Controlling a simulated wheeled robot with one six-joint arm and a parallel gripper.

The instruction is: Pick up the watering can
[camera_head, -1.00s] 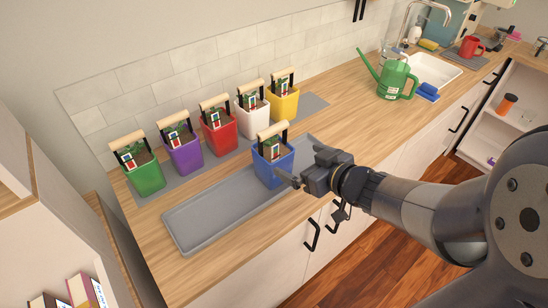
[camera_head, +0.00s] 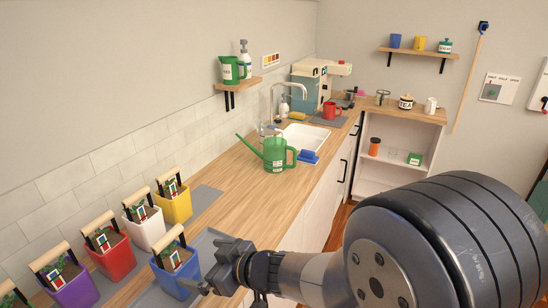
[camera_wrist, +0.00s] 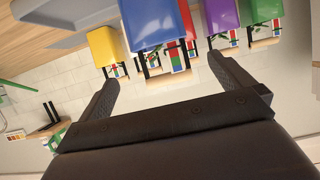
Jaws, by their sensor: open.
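The green watering can (camera_head: 275,154) stands upright on the wooden counter, left of the sink, with its long spout pointing left and its handle on the right. My gripper (camera_head: 207,270) is in the lower middle of the head view, well short of the can, beside the blue pot (camera_head: 178,272). In the wrist view my gripper (camera_wrist: 158,80) shows two dark fingers spread apart with no object held; pots lie beyond them. A green piece at the left edge of the wrist view is too cropped to identify.
Yellow (camera_head: 174,205), white (camera_head: 145,227), red (camera_head: 112,256) and purple (camera_head: 75,288) pots line the wall. A green jug (camera_head: 230,70) stands on a wall shelf. The counter between pots and can is clear.

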